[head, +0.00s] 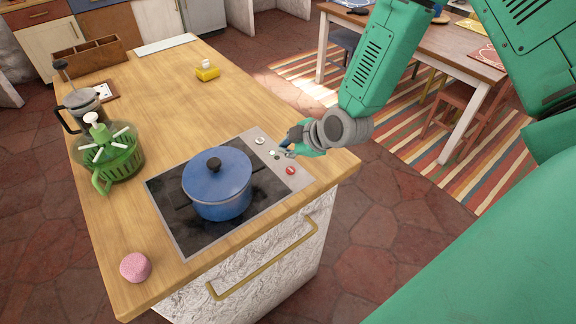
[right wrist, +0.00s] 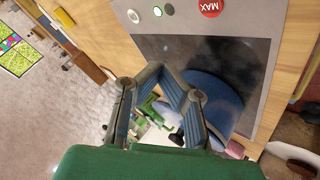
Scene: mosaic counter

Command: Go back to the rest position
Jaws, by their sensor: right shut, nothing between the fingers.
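My right gripper (head: 285,151) is over the control strip at the right end of the cooktop in the head view. Its fingers (right wrist: 161,68) are shut with nothing between them in the right wrist view. My left gripper is not in view.
A blue lidded pot (head: 222,185) stands on the black cooktop (head: 185,232). The wooden counter (head: 170,95) also holds a green chopper (head: 112,160), a glass press (head: 84,106), a pink sponge (head: 135,267) and a yellow dish (head: 207,72). A dining table (head: 460,52) stands behind my right arm.

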